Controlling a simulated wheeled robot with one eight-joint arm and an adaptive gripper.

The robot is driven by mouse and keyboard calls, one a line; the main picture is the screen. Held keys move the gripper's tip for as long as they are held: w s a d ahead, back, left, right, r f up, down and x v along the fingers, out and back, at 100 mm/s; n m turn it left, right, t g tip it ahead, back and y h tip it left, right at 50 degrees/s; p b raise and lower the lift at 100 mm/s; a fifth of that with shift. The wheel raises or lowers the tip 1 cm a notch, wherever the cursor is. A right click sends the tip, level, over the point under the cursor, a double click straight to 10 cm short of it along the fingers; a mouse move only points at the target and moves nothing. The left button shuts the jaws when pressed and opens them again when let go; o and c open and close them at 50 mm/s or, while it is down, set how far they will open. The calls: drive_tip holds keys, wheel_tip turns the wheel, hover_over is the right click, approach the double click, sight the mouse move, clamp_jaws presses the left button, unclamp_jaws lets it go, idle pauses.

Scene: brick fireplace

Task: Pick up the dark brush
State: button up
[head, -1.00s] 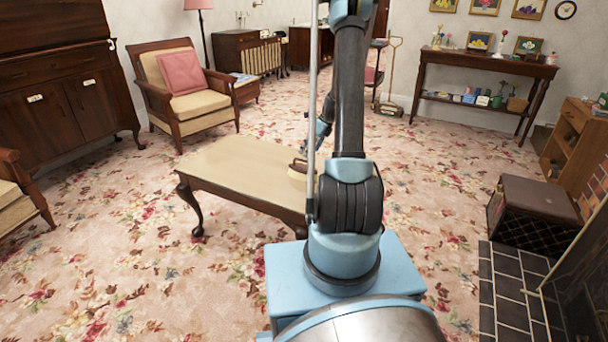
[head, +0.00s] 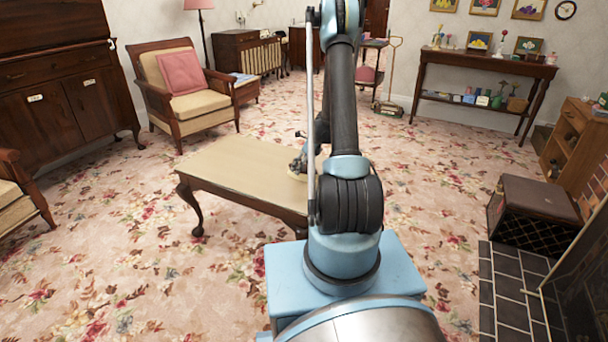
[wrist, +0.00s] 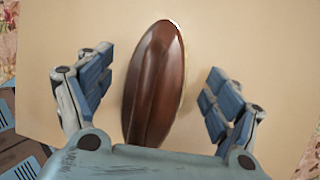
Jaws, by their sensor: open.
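The dark brush (wrist: 154,85) shows in the wrist view as a long, reddish-brown, pointed oval lying on the pale tabletop. My gripper (wrist: 158,88) is open, with one blue finger on each side of the brush and a gap on both sides. The brush's near end is partly hidden by my gripper's palm. In the head view my gripper (head: 299,163) is low over the right part of the coffee table (head: 225,165), mostly hidden behind my arm. The brush cannot be made out clearly there.
The rest of the tabletop is bare. An armchair (head: 195,103) with a pink cushion stands behind the table. A dark box (head: 538,198) and the tiled hearth (head: 510,285) are at the right. Open carpet surrounds the table.

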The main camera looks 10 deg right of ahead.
drive_tip(key=shift+a+f, duration=0.15)
drive_tip(key=shift+f, duration=0.2)
drive_tip(key=c, duration=1.4)
drive_tip(key=shift+o, duration=0.2)
drive_tip(key=shift+r, duration=0.6)
drive_tip(key=shift+c, duration=1.3)
wheel_tip(320, 180, up, 9)
drive_tip(key=shift+f, duration=0.1)
